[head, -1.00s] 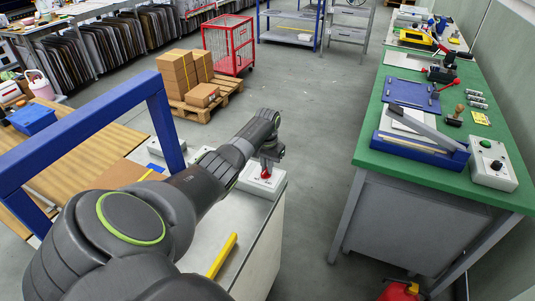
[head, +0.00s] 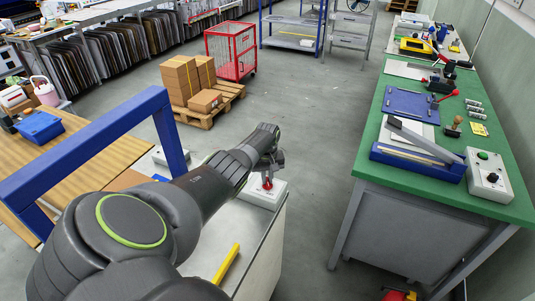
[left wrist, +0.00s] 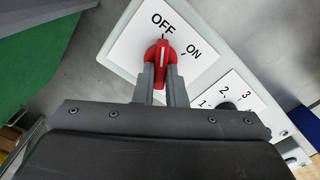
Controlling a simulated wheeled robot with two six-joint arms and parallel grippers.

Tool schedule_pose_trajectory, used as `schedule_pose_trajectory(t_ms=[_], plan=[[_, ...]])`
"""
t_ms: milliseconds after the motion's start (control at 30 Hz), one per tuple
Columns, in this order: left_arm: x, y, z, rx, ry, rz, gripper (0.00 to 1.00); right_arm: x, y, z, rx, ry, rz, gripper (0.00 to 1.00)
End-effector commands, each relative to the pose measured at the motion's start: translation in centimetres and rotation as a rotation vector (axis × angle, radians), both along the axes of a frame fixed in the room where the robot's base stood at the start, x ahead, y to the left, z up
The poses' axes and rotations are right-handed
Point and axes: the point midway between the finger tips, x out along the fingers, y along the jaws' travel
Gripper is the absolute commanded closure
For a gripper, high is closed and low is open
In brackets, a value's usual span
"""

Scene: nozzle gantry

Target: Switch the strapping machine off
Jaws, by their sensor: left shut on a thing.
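My right gripper is not in view.
A second dial marked 1, 2, 3 (left wrist: 228,105) sits close to the gripper's right side. A blue frame (head: 80,150) rises at the left. A yellow bar (head: 227,264) lies on the machine top. A green workbench (head: 440,190) stands at the right, across clear floor.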

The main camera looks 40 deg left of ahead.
Motion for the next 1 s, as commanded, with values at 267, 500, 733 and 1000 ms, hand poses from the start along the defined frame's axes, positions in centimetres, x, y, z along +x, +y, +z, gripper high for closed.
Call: schedule_pose_trajectory(t_ms=[267, 500, 733, 1000], plan=[[0.18, 0.15, 0.22, 0.004, -0.006, 0.021, 1.00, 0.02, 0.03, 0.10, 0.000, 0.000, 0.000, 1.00], [0.19, 0.16, 0.24, 0.004, -0.007, 0.020, 1.00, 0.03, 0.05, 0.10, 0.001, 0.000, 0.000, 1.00], [0.12, 0.10, 0.15, 0.003, -0.005, 0.019, 0.67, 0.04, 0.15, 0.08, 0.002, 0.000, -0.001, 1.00], [0.07, 0.05, 0.25, 0.002, -0.003, 0.018, 0.67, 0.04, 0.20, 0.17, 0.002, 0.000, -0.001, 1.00]])
